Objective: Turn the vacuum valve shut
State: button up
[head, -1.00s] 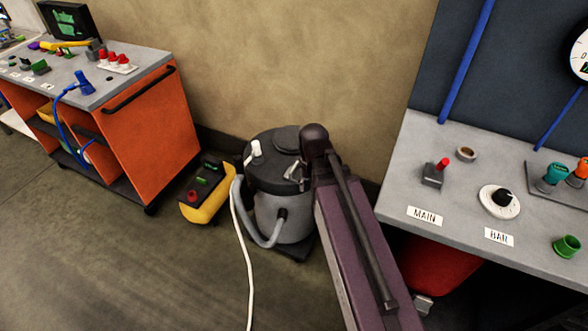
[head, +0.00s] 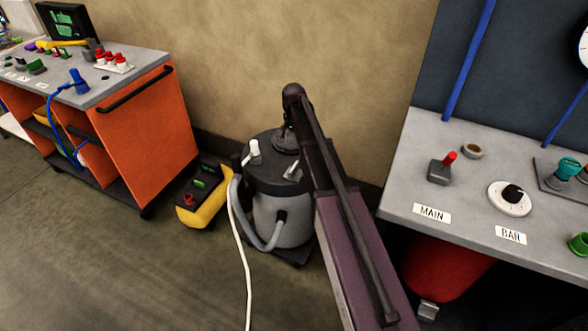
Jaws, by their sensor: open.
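No part that I can clearly tell is the vacuum valve shows. On the grey bench at the right, a small grey box with a red lever (head: 441,168) stands behind the MAIN label (head: 432,213). My dark arm link rises in front of the vacuum cleaner (head: 283,218). My gripper cannot be made out.
The vacuum cleaner stands on the floor with a grey hose and white cable. A yellow-black box (head: 203,196) is left of it. An orange cart (head: 150,130) stands farther left. A red container (head: 435,265) is under the bench. Floor at the lower left is mostly clear.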

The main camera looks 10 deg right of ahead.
aim_at(294, 167)
jog(key=shift+f, duration=0.1)
notch_tip(294, 167, down, 14)
jog(key=b, duration=1.3)
jog(key=shift+r+b, duration=0.25)
jog(key=shift+b, duration=0.15)
dwell(0.3)
grip_shut()
jog(key=shift+s+d, duration=0.1)
